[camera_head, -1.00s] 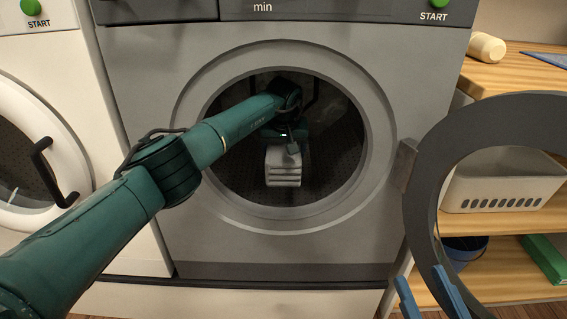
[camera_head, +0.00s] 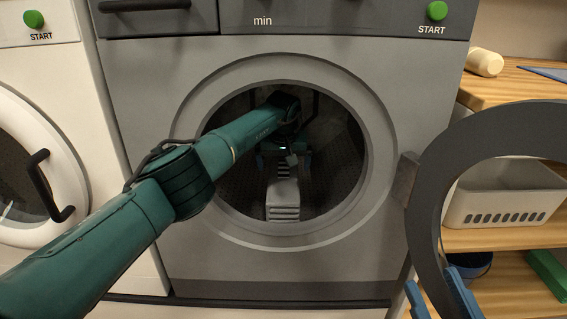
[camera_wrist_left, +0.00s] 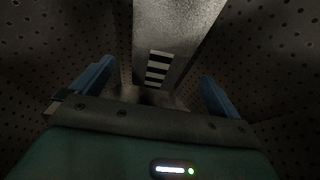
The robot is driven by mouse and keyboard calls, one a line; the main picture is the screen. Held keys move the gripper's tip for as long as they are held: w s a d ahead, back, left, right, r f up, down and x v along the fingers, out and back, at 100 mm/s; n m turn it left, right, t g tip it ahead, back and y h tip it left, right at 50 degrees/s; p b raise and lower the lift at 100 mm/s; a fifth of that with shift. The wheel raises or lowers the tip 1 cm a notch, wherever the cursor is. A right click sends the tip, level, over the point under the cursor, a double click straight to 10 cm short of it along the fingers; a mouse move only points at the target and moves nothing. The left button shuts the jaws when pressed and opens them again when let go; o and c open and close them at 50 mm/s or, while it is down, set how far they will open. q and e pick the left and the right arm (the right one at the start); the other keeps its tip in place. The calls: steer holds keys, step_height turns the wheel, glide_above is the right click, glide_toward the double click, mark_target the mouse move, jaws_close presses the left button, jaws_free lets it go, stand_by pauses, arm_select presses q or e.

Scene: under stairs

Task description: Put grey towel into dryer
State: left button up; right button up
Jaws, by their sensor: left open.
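The grey towel (camera_head: 283,195) lies folded inside the drum of the grey dryer (camera_head: 300,270), with its layered end facing the opening. In the left wrist view a light grey surface with a dark-striped patch (camera_wrist_left: 158,68), which looks like the towel, lies beyond and between the fingers. My left arm reaches through the round opening, and my left gripper (camera_head: 284,160) is open above and behind the towel, apart from it as far as I can see. The dryer door (camera_head: 425,215) stands open to the right.
A white washer (camera_head: 110,190) stands to the left. On the right are wooden shelves (camera_head: 490,240) with a white basket (camera_head: 500,205), a dark blue bucket (camera_head: 470,266) and a green item (camera_head: 548,270).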

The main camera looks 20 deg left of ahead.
arm_select(q)
steer(key=shift+s+r+p, duration=0.1)
steer(key=shift+r+p, duration=0.15)
steer(key=shift+p, duration=0.05)
steer(key=shift+s+r+p, duration=0.25)
steer(key=shift+r+p, duration=0.15)
steer(key=shift+p, duration=0.1)
steer(key=shift+s+d+p, duration=0.2)
steer(key=shift+s+p, duration=0.1)
steer(key=shift+s, duration=0.2)
steer(key=shift+s+d+p, duration=0.15)
steer(key=shift+s+p, duration=0.1)
steer(key=shift+s, duration=0.25)
steer(key=s+d+p, duration=0.2)
steer(key=s, duration=0.7)
steer(key=shift+s+d+p, duration=0.15)
steer(key=shift+d+p, duration=0.15)
steer(key=shift+d, duration=0.05)
arm_select(e)
steer(key=f+m+g+h, duration=0.1)
steer(key=s+f+h, duration=0.1)
steer(key=f, duration=0.1)
steer(key=shift+m+g+h, duration=0.3)
steer(key=shift+m+g, duration=0.1)
arm_select(q)
steer(key=shift+f, duration=0.1)
arm_select(e)
steer(key=shift+f, duration=0.1)
